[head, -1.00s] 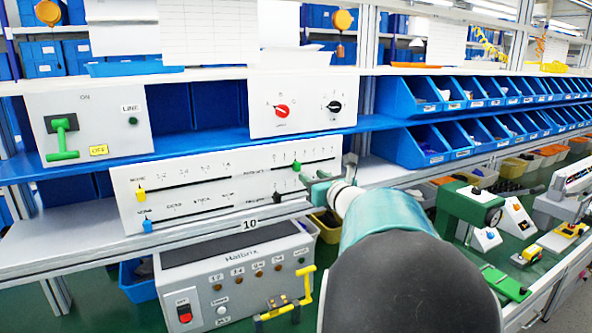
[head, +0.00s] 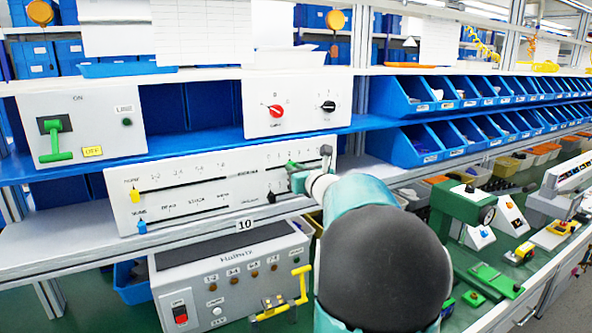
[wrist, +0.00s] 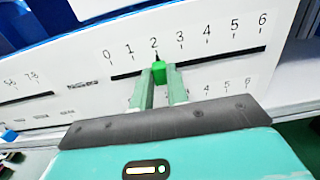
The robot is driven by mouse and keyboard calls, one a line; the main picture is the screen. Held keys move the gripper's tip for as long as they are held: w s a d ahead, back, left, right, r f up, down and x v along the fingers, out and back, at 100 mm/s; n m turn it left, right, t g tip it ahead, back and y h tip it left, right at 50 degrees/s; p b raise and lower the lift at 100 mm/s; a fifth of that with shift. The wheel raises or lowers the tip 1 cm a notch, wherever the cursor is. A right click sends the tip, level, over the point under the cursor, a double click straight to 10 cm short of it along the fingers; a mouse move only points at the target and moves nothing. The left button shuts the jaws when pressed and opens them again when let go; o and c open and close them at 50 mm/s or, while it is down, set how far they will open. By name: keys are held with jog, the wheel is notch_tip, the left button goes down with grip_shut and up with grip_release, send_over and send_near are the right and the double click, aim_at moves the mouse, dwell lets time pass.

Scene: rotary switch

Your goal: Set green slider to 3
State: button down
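The green slider (wrist: 159,72) sits on a dark horizontal track, its marker at about 2 on a scale from 0 to 6. My gripper (wrist: 159,76) has one finger on each side of this slider, and the fingers look closed against it. In the head view my gripper (head: 293,167) reaches the upper right track of the white slider panel (head: 215,205) from the right and partly covers the green slider there.
The panel also carries a yellow slider (head: 135,195), a blue slider (head: 142,227) and a black slider (head: 271,197). A knob box (head: 297,105) and a green-handled switch box (head: 80,125) stand above. A grey control box (head: 230,275) is below.

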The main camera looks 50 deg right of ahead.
jog(key=shift+d, duration=0.1)
jog(key=d, duration=0.1)
jog(key=s+d, duration=0.1)
jog(key=shift+d, duration=0.4)
jog(key=c, duration=1.4)
grip_release()
jog(key=shift+o, duration=0.2)
jog(key=v, duration=1.4)
jog(key=shift+r, duration=0.1)
